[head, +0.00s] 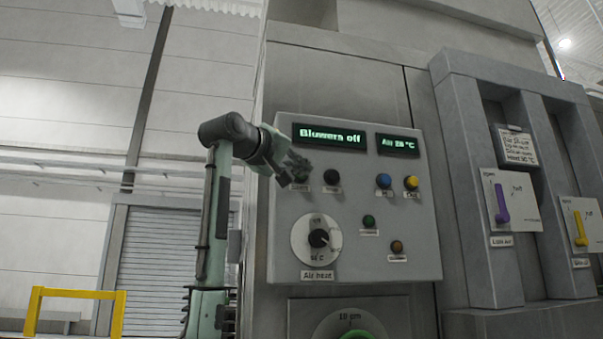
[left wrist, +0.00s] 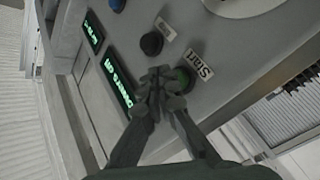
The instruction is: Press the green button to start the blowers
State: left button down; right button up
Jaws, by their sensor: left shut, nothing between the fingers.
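The green button (left wrist: 185,77) sits on the sloped panel beside a label reading "Start" in the left wrist view. In the head view it is largely hidden behind my left gripper (head: 293,174). My left gripper is shut and empty, its fingertips (left wrist: 161,82) showing close beside the green button and partly overlapping it in the left wrist view. I cannot tell whether they touch it. The main display (head: 330,136) reads "Blowers off". My right gripper is not in view.
Close to the green button is a black button (head: 331,177). Blue (head: 384,181) and yellow (head: 411,182) buttons, a smaller green one (head: 368,221), an orange one (head: 397,247) and the air heat dial (head: 318,239) share the panel. Purple (head: 502,204) and yellow (head: 580,228) levers stand right.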

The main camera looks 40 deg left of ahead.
pick_arm(q)
jog(key=shift+w+a, duration=0.1)
dwell(0.3)
jog(key=shift+w+a, duration=0.2)
jog(key=shift+a, duration=0.05)
jog(key=shift+w+a, duration=0.35)
jog(key=shift+a, duration=0.05)
dwell(0.9)
jog(key=shift+s+d+b, duration=0.35)
jog(key=shift+s+d, duration=0.25)
jog(key=shift+d, duration=0.1)
